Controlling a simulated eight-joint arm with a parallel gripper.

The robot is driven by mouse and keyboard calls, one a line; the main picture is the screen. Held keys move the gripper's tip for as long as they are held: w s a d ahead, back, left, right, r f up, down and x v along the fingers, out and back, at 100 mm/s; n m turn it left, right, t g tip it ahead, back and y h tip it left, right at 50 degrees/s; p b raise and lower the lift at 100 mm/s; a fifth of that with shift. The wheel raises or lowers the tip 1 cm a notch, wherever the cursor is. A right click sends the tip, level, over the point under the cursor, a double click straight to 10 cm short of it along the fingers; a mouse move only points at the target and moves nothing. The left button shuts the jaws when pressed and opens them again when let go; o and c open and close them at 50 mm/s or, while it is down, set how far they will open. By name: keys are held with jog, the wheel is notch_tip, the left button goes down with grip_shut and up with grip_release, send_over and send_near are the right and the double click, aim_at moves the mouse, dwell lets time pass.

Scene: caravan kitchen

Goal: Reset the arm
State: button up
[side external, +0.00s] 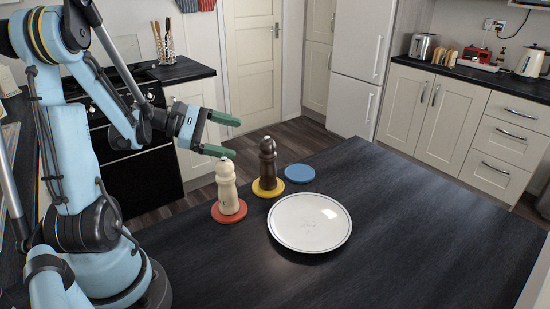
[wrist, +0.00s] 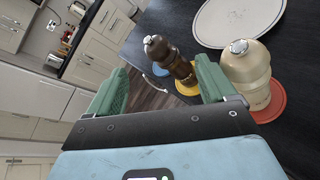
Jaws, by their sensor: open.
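My gripper (side external: 220,134) is open and empty. It hangs in the air above and behind the two mills, with its green fingers apart in the wrist view (wrist: 160,85). A cream mill (side external: 227,188) stands upright on a red coaster (side external: 230,217). A dark brown mill (side external: 267,165) stands upright on a yellow coaster (side external: 269,193). In the wrist view the brown mill (wrist: 170,58) shows between the fingers and the cream mill (wrist: 248,75) is beside the right finger.
A white plate (side external: 310,222) and an empty blue coaster (side external: 299,173) lie on the dark table (side external: 420,210). The right part of the table is clear. A counter with a toaster (side external: 423,46) and kettle (side external: 530,62) stands beyond.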

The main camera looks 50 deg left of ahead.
jog(key=w+d+m+g+y, duration=0.1)
jog(key=m+y, duration=0.1)
jog(key=m, duration=0.1)
jog(key=w+d+m+g+y, duration=0.2)
jog(key=m, duration=0.1)
jog(key=w+d+r+m+g+y, duration=0.1)
jog(key=d+m+y, duration=0.1)
jog(key=m, duration=0.2)
jog(key=shift+w+r+g+y, duration=0.1)
jog(key=shift+w+g+y, duration=0.2)
jog(key=s+d+f+m, duration=0.1)
jog(key=s+d+m, duration=0.6)
jog(key=d+m, duration=0.5)
jog(key=shift+s+f+m+y, duration=0.15)
jog(key=shift+s+m+y, duration=0.15)
jog(key=shift+m, duration=0.6)
jog(key=shift+d, duration=0.1)
